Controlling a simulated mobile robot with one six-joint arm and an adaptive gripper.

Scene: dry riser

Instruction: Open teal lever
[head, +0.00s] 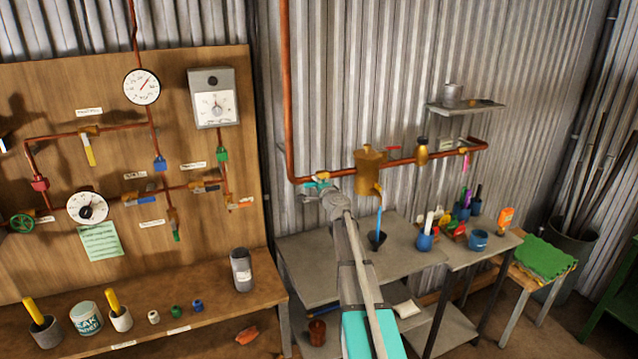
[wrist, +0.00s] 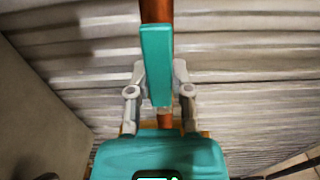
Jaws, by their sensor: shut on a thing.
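The teal lever (head: 318,183) is on the copper pipe low on the corrugated wall, left of the brass pot-shaped fitting. In the wrist view the teal lever (wrist: 156,50) stands lengthwise in the picture, in front of a copper pipe. My gripper (wrist: 159,77) is shut on it, with one grey finger on each side of its lower part. In the head view my gripper (head: 325,193) is at the lever, and my arm hides part of the pipe and table behind it.
A brass fitting (head: 370,169) with a red lever (head: 393,148) is right of the teal lever. A grey table (head: 310,262) stands below, with a dark funnel (head: 377,240) under a blue stream. A wooden pipe board (head: 130,160) is at left. A shelf (head: 465,107) is at upper right.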

